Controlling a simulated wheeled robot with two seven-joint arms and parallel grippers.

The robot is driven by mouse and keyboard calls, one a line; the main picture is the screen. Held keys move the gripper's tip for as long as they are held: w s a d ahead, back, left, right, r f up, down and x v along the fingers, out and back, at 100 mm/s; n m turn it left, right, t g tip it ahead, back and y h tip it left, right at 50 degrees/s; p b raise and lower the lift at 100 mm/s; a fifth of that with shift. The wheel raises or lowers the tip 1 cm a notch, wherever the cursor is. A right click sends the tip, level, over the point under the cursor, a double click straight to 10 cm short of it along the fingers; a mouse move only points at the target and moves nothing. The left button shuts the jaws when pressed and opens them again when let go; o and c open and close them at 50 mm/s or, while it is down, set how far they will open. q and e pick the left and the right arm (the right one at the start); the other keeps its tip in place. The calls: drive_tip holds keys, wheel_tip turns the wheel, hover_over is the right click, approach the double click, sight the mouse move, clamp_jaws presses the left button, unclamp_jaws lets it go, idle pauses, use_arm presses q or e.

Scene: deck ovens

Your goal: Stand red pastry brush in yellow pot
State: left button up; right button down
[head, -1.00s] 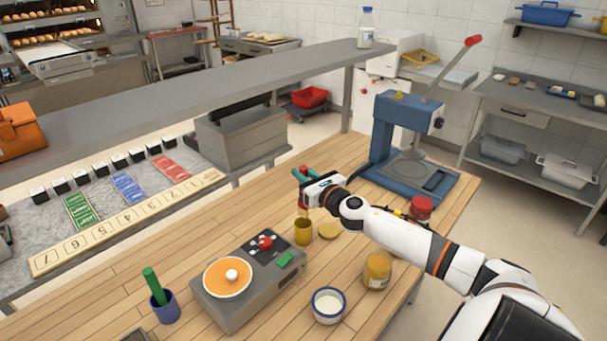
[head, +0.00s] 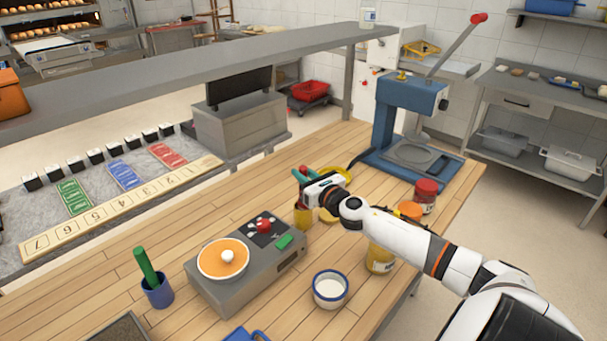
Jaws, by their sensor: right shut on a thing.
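The yellow pot (head: 303,219) stands on the wooden table, behind the grey scale. My right gripper (head: 301,178) is just above and behind the pot's rim, shut on the red pastry brush (head: 304,169). Only a small red end of the brush shows above the fingers. The gripper hides the rest, and I cannot tell whether its lower end is inside the pot. My left gripper is not in view.
The grey scale (head: 262,282) with an orange-topped plate stands in front of the pot. A blue cup (head: 158,294) holds a green-handled tool. A white bowl (head: 330,301), a yellow jar (head: 380,262) and a red-lidded jar (head: 426,190) stand nearby. A blue press (head: 398,125) stands behind.

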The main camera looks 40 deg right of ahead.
drive_tip(key=c, duration=1.2)
unclamp_jaws()
drive_tip(key=shift+s, duration=0.1)
drive_tip(key=shift+s, duration=0.2)
drive_tip(key=s+a+b, duration=0.1)
drive_tip(key=s, duration=1)
drive_tip(key=shift+s+a+b, duration=0.15)
drive_tip(key=shift+s+b, duration=0.05)
drive_tip(key=shift+b, duration=0.15)
drive_tip(key=shift+f, duration=0.1)
